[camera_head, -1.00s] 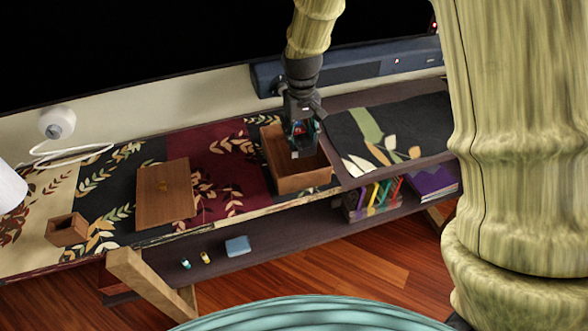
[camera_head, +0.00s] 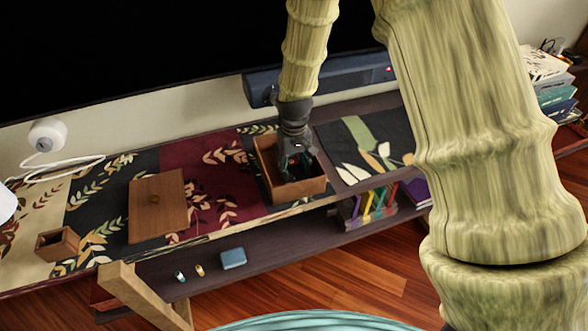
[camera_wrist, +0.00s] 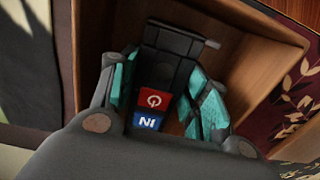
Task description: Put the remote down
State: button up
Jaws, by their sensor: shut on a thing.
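The remote (camera_wrist: 177,58) is a dark, long thing with a red power mark and a blue label, seen in the wrist view between the teal-padded fingers. My gripper (camera_head: 295,163) is shut on it. In the head view the fingers reach down inside an open wooden box (camera_head: 300,189), and the remote is mostly hidden by them and the box wall. The box's inner wall also shows in the wrist view (camera_wrist: 268,62). I cannot tell whether the remote touches the box floor.
The box stands on a dark shelf with a leaf-patterned runner (camera_head: 205,152). A flat wooden board or lid (camera_head: 155,212) and a small wooden box (camera_head: 58,244) lie left. A soundbar (camera_head: 350,82) runs behind. Books and small items are on the lower shelf (camera_head: 290,245).

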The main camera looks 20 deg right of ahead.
jog(key=shift+f, duration=0.6)
jog(key=shift+f, duration=0.15)
jog(key=o, duration=1.1)
notch_tip(320, 180, up, 12)
jog(key=shift+r, duration=0.15)
